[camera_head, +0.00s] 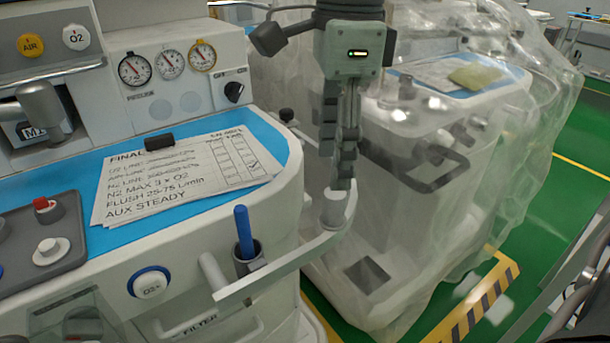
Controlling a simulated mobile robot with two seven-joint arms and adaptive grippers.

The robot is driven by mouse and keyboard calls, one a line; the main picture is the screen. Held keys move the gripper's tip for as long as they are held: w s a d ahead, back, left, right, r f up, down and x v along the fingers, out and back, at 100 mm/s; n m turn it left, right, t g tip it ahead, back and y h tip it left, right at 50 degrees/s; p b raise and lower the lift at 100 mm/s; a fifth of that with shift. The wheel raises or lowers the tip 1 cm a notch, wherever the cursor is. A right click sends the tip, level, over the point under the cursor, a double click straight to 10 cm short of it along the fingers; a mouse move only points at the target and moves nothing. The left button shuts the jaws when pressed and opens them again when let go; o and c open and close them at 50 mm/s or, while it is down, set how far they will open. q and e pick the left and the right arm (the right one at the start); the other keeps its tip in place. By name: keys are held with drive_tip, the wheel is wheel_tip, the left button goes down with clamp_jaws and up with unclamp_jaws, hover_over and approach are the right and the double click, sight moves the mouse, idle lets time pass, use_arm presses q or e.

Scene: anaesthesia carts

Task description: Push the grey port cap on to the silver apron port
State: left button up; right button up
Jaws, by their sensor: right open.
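My right gripper (342,184) hangs straight down from the top middle, its fingers close together in this view but not clamped on anything I can make out. Its fingertips are at the top of a short grey cylinder (334,211), which stands upright at the bend of the pale rail along the cart's front right. The cylinder has a lighter top, partly hidden by the fingertips. I cannot tell the grey port cap from the silver apron port here, nor whether the fingertips touch the top. My left gripper is not in view.
A handwritten sheet (186,173) lies on the blue cart top (38,197). A blue pen (243,231) stands in a dark holder on the front. A grey tray (72,212) with a red-topped piece and a pale knob is at left. A plastic-covered cart (400,225) stands close on the right.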

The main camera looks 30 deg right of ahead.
sight(335, 193)
drive_tip(key=shift+d+f, duration=0.1)
drive_tip(key=shift+d, duration=0.1)
drive_tip(key=shift+f, duration=0.4)
wheel_tip(335, 193, down, 7)
drive_tip(key=shift+w+d+r, duration=0.1)
drive_tip(key=shift+r, duration=0.1)
drive_tip(key=c, duration=1.1)
